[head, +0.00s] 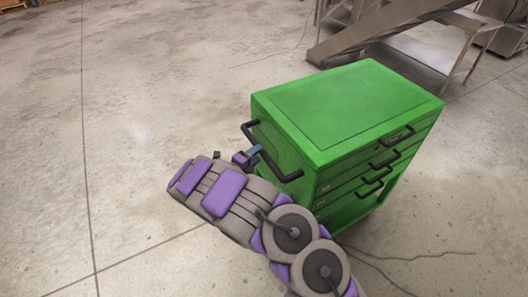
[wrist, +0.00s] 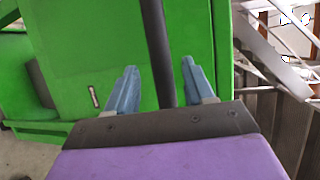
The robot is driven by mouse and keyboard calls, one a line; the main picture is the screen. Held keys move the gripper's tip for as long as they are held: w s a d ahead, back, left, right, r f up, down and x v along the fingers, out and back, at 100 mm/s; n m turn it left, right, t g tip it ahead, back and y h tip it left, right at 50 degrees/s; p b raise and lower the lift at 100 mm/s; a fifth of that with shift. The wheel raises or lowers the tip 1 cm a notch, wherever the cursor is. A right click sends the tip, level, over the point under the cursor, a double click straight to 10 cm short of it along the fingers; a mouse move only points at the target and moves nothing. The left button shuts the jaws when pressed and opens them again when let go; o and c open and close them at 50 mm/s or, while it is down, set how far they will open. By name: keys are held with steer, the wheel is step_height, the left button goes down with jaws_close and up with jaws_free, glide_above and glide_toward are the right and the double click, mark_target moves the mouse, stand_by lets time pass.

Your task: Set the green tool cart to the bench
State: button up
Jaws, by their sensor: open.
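The green tool cart (head: 350,110) stands on the concrete floor right of centre in the head view, with a flat top and several drawers with black pulls on its right front face. A black push handle (head: 268,150) sticks out from its left side. My gripper (head: 250,157) is at this handle. In the wrist view my gripper (wrist: 158,88) is open, its blue fingers on either side of the dark handle bar (wrist: 157,45), with gaps visible. The cart's green side (wrist: 80,60) fills the background there. The cart's wheels are hidden. I cannot make out the bench for certain.
A metal stair or ramp structure (head: 385,25) stands close behind the cart at the upper right. It also shows at the right of the wrist view (wrist: 275,55). The concrete floor (head: 140,90) left of the cart is clear. A pallet (head: 14,5) lies far off at the upper left.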

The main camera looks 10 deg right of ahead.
steer(key=b+x, duration=0.1)
steer(key=x, duration=0.5)
steer(key=shift+s, duration=0.1)
jaws_close()
stand_by(0.3)
